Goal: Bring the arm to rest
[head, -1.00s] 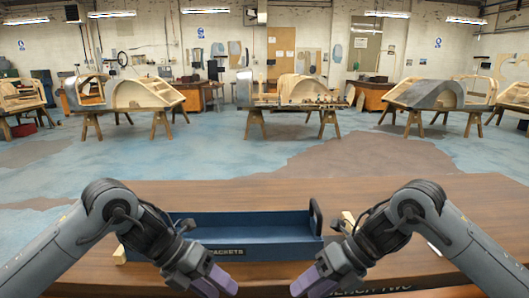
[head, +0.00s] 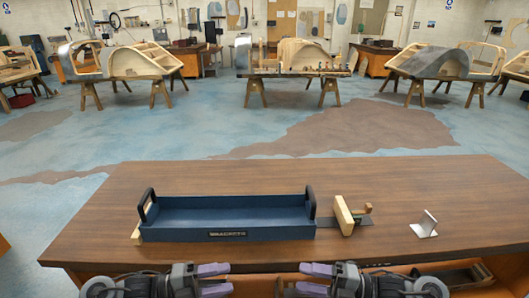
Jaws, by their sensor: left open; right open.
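My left gripper (head: 214,280) shows at the bottom edge, left of the middle, with its two purple fingers apart and nothing between them. My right gripper (head: 314,279) shows at the bottom edge, right of the middle, also open and empty. Both are at the near side of the bench, below its front edge in the picture, and point toward each other with a gap between them. Most of both arms is out of the picture. Neither gripper touches the blue tray (head: 188,234), which lies on the bench and reads "BRACKETS".
The tray has black end handles. The brown wooden bench (head: 420,180) is clear behind it. A wooden block fixture (head: 345,214) stands right of the tray. A metal bracket (head: 425,224) stands farther right. An open compartment (head: 450,276) shows below the bench top.

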